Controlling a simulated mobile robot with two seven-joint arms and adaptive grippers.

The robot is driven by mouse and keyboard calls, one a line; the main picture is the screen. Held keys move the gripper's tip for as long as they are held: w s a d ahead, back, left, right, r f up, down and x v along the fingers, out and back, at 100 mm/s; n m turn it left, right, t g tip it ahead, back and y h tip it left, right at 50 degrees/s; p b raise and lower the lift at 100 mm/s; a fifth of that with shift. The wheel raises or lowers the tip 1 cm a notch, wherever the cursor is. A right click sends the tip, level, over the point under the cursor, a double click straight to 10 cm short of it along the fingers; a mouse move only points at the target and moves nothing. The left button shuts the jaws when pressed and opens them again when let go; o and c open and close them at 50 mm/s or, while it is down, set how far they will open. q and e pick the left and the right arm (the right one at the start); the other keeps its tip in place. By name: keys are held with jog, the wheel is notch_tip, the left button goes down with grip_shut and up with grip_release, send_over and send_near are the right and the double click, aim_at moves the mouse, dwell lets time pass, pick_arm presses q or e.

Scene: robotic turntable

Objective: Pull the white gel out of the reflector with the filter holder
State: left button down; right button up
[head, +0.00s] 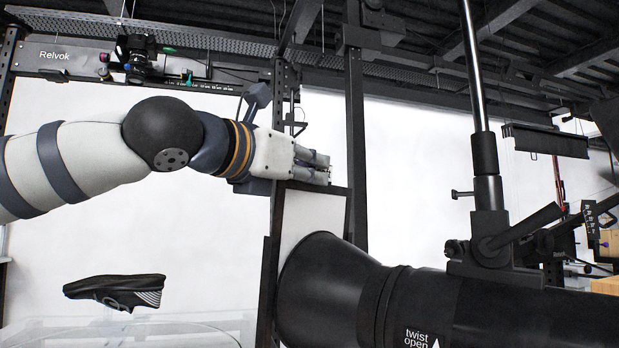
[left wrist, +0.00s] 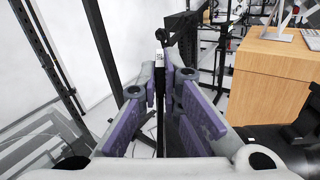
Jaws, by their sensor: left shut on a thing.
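The white gel (head: 313,214) is a pale panel in a dark frame. It stands upright at the mouth of the black reflector (head: 325,290), with its upper part showing above the rim and its lower part hidden behind it. The dark filter holder (head: 267,290) shows as an upright edge left of the reflector. My left gripper (head: 322,172) is at the top edge of the gel's frame, shut on it. In the left wrist view, the purple-padded fingers (left wrist: 163,115) stand on both sides of the gel's thin dark edge (left wrist: 160,85). My right gripper is not in view.
A black lamp body (head: 430,310) extends right from the reflector, under a vertical metal pole (head: 474,80). A black shoe (head: 117,291) shows above a clear round platform (head: 130,332) at lower left. A wooden cabinet (left wrist: 275,55) stands at right in the left wrist view.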

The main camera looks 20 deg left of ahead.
pick_arm(q)
notch_tip(320, 180, up, 14)
jog(key=d, duration=0.1)
jog(key=shift+s+d+f, duration=0.15)
jog(key=shift+s+f, duration=0.1)
dwell(1.8)
